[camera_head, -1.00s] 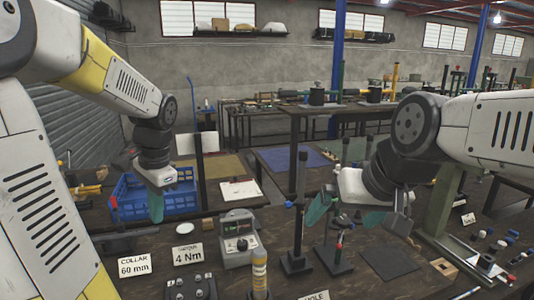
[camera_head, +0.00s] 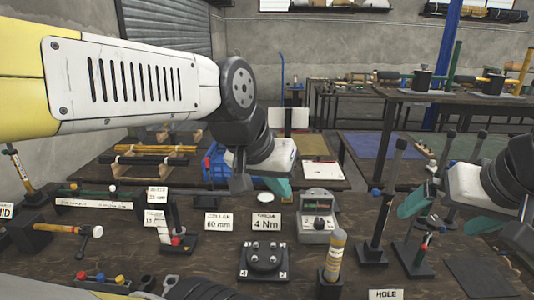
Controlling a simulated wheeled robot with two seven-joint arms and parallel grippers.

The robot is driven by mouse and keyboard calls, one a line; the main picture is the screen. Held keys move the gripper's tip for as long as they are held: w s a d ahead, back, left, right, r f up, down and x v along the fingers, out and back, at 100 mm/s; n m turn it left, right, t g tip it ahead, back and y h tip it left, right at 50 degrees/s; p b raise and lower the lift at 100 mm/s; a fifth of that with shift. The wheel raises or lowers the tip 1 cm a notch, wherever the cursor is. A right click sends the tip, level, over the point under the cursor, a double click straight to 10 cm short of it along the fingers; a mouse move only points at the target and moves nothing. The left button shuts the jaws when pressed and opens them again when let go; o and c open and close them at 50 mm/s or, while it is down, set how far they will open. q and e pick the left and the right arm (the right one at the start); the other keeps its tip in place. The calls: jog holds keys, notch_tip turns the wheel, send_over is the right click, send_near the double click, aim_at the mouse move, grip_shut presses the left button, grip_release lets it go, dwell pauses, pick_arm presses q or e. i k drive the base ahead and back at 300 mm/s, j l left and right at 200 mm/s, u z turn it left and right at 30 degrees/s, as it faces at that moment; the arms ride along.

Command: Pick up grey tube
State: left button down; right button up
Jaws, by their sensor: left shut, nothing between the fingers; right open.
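No tube in view is plainly grey. A dark tube (camera_head: 150,160) lies across a rack at the back left, near a yellow tube (camera_head: 156,148); its exact colour is hard to tell. My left gripper (camera_head: 262,188) is above the middle of the bench, shut and empty, pointing down, behind the small meter box and right of the rack. My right gripper (camera_head: 445,212) is at the right, open and empty, with teal fingers spread near the upright dark posts. Neither gripper is at the dark tube.
A blue crate (camera_head: 214,164) is partly hidden behind my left gripper.

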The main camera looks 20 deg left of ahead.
aim_at(174, 192)
jog(key=u, duration=1.35)
jog(key=i+j+u, duration=0.15)
jog(key=j, duration=0.25)
jog(key=j+u, duration=0.15)
jog(key=j, duration=0.25)
jog(key=i+j+u, duration=0.15)
jog(key=j, duration=0.2)
jog(key=i+j+u, duration=0.1)
jog(key=j, duration=0.25)
jog(key=i, duration=0.1)
